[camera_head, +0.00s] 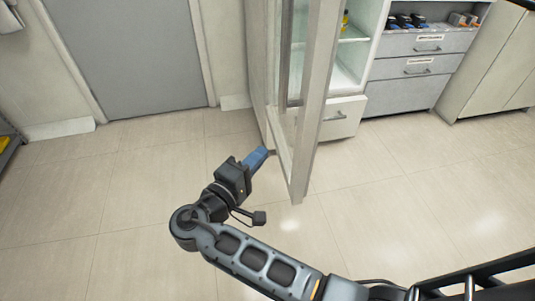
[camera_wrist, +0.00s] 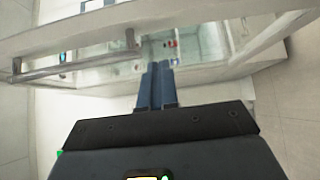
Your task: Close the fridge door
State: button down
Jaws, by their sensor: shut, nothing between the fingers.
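The fridge door (camera_head: 312,110) stands wide open, swung out from the fridge toward me. In the wrist view its pale frame (camera_wrist: 220,22) crosses the top. A long grey handle bar (camera_head: 285,60) runs along the door and also shows in the wrist view (camera_wrist: 75,70). The fridge body (camera_head: 346,68) has lit shelves and stands behind the door to the right. My gripper (camera_head: 266,152) has blue fingers, held together and empty. It is just left of the door, pointing at its lower part. Its fingertips (camera_wrist: 160,66) look very close to the door; I cannot tell whether they touch.
A grey drawer cabinet (camera_head: 415,70) with small items on top stands right of the fridge. A grey room door (camera_head: 130,55) is in the back wall at left. The tiled floor (camera_head: 80,190) is clear around my arm.

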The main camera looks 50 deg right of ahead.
send_near(302, 125)
jog(key=w+d, duration=0.2)
jog(key=w, duration=0.1)
jog(key=shift+s+d+p, duration=0.2)
jog(key=shift+s+d, duration=0.15)
jog(key=shift+d, duration=0.3)
jog(key=shift+s+d+p, duration=0.15)
jog(key=shift+s+d, duration=0.2)
jog(key=shift+d, duration=0.25)
jog(key=shift+s+d+p, duration=0.2)
jog(key=shift+s+d, duration=0.1)
jog(key=shift+d, duration=0.35)
